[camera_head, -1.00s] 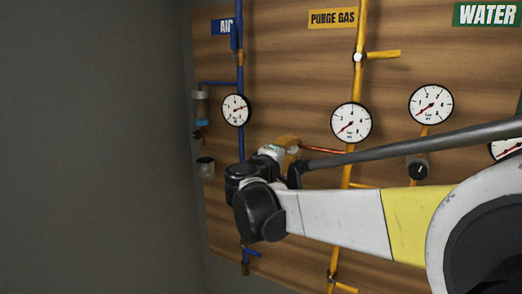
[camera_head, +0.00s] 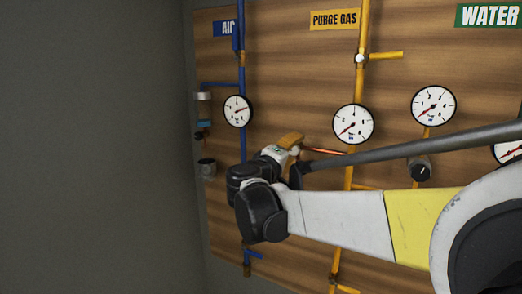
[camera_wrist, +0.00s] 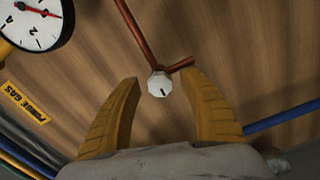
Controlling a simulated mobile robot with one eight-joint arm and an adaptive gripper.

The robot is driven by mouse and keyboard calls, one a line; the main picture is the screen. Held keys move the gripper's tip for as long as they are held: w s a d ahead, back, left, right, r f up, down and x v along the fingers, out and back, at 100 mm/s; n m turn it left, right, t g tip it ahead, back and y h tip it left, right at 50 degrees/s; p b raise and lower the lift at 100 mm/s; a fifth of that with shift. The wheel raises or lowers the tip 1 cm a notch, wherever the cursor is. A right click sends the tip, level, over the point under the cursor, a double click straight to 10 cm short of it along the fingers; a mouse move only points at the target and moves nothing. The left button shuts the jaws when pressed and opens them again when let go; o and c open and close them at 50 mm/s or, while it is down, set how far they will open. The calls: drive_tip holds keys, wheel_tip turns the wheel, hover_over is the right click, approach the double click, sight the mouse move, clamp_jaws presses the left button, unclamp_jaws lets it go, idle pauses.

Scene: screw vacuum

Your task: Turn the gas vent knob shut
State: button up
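A small white faceted knob (camera_wrist: 160,85) with a dark mark sits at the end of a copper pipe (camera_wrist: 143,37) in the wrist view. I take it as the gas vent knob; no label shows on it. My gripper (camera_wrist: 160,79) has its two yellow fingers spread, one on each side of the knob in the picture, with gaps to both. I cannot tell how far the knob lies beyond the fingertips. In the head view my gripper (camera_head: 291,143) is beside the copper pipe (camera_head: 325,151); the knob is hidden there.
The wooden panel (camera_head: 300,75) carries a yellow purge gas pipe (camera_head: 359,85), a blue air pipe (camera_head: 241,70) and several gauges. One gauge (camera_head: 353,124) is close to my gripper. A black knob (camera_head: 421,171) is to the right. The grey wall (camera_head: 90,150) is bare.

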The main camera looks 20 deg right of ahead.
drive_tip(key=shift+s, duration=0.1)
drive_tip(key=v, duration=1.2)
